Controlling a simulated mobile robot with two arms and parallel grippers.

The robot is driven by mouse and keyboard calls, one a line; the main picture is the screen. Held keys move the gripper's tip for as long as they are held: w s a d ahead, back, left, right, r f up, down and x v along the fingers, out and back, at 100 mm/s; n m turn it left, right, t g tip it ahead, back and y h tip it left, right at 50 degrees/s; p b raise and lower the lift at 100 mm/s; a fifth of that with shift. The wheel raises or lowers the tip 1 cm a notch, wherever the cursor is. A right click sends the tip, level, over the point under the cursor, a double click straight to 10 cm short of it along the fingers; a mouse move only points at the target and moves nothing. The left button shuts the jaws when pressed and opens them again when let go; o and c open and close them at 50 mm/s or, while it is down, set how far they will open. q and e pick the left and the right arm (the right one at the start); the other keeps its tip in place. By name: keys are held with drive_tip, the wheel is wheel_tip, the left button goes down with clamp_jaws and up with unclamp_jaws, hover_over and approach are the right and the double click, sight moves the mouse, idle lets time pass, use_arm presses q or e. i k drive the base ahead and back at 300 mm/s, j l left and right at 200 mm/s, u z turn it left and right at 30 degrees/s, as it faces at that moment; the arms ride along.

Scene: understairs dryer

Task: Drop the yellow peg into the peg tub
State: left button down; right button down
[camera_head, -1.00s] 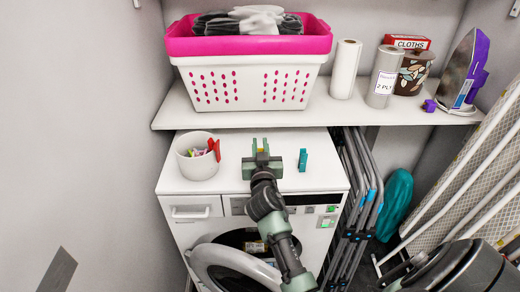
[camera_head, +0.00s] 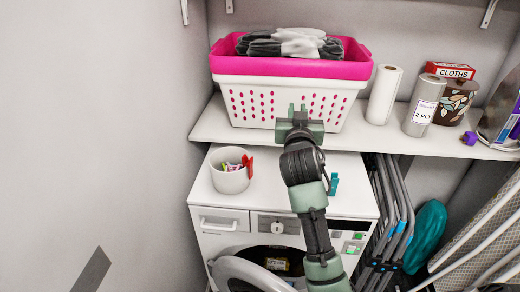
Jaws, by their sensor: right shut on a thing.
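The white peg tub (camera_head: 228,182) stands on top of the white machine, with several coloured pegs in it and a red peg (camera_head: 247,166) at its right rim. My right gripper (camera_head: 298,112) is raised in front of the laundry basket, above and to the right of the tub. It is shut on the yellow peg, which the gripper itself hides now; a second ago its yellow showed between the fingers. A teal peg (camera_head: 334,184) stands on the machine top, right of my forearm. My left gripper is not in view.
The pink and white laundry basket (camera_head: 245,98) stands on the shelf (camera_head: 212,128) behind, with paper rolls (camera_head: 383,95) to its right. The machine (camera_head: 362,205) has its round door open below. Folded metal frames stand at its right.

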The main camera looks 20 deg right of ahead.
sight(236, 170)
drive_tip(key=l+u, duration=0.45)
drive_tip(key=l, duration=0.2)
drive_tip(key=k+l+u, duration=0.1)
drive_tip(key=l+u, duration=0.4)
drive_tip(key=l, duration=0.2)
